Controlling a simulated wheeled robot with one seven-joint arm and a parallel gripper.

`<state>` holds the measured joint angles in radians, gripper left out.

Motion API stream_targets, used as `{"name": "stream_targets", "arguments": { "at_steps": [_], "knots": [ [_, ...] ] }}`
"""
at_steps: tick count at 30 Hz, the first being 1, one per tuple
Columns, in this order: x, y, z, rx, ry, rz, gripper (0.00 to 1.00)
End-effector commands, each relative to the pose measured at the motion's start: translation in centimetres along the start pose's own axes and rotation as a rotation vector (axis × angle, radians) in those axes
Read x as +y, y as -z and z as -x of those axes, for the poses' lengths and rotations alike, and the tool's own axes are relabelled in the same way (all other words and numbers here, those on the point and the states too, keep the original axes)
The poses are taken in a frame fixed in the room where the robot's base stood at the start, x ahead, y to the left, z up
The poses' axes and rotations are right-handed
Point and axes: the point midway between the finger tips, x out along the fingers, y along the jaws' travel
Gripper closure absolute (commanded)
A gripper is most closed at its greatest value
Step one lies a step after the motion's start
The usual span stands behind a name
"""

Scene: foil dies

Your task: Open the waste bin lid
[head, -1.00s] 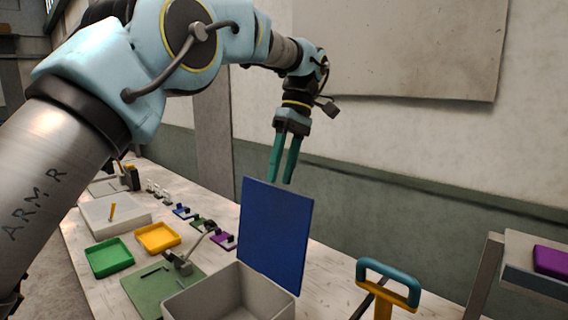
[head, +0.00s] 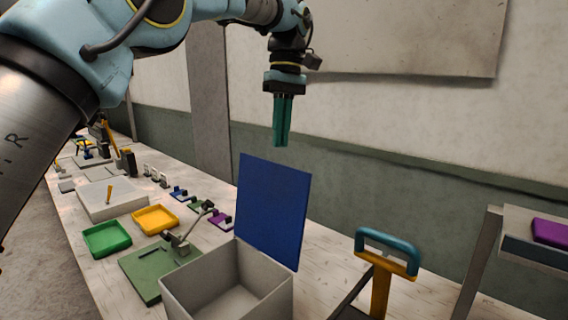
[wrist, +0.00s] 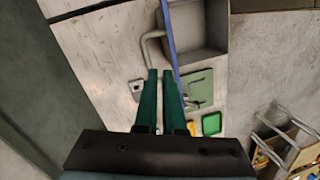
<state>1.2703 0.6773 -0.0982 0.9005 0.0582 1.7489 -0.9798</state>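The waste bin is a grey open-topped box (head: 190,290) at the bottom middle of the head view. Its blue lid (head: 272,210) stands upright at the box's far side, and the inside shows. In the wrist view the lid (wrist: 171,45) is a thin edge-on strip beside the grey box (wrist: 214,52). My gripper (head: 281,145) has green fingers pointing down, above the lid's top edge and apart from it in the head view. In the wrist view a narrow gap shows between the fingers (wrist: 161,75), with nothing held.
A blue-and-yellow handle (head: 385,262) stands right of the bin. A green board (head: 152,268), a green tray (head: 107,238) and a yellow tray (head: 155,220) lie to its left. A shelf with a purple block (head: 550,232) is at the far right. The wall runs behind.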

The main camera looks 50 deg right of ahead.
Motion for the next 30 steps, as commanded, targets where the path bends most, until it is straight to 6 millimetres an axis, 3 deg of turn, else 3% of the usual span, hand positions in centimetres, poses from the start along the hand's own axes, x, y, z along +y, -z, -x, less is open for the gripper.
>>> {"name": "stream_targets", "arguments": {
  "at_steps": [1, 8, 18, 24, 30],
  "knots": [
    [-0.1, 0.3, -0.8, 0.009, -0.061, -0.086, 1.00],
    [0.0, 0.4, -0.7, 0.137, -0.318, -0.509, 1.00],
    [-0.7, -0.3, -0.1, 0.543, -0.518, -1.019, 1.00],
    [-1.4, -0.6, 0.3, 0.734, -0.516, -1.172, 1.00],
    [-1.1, -0.6, 0.3, 0.783, -0.508, -1.213, 1.00]
  ]
}}
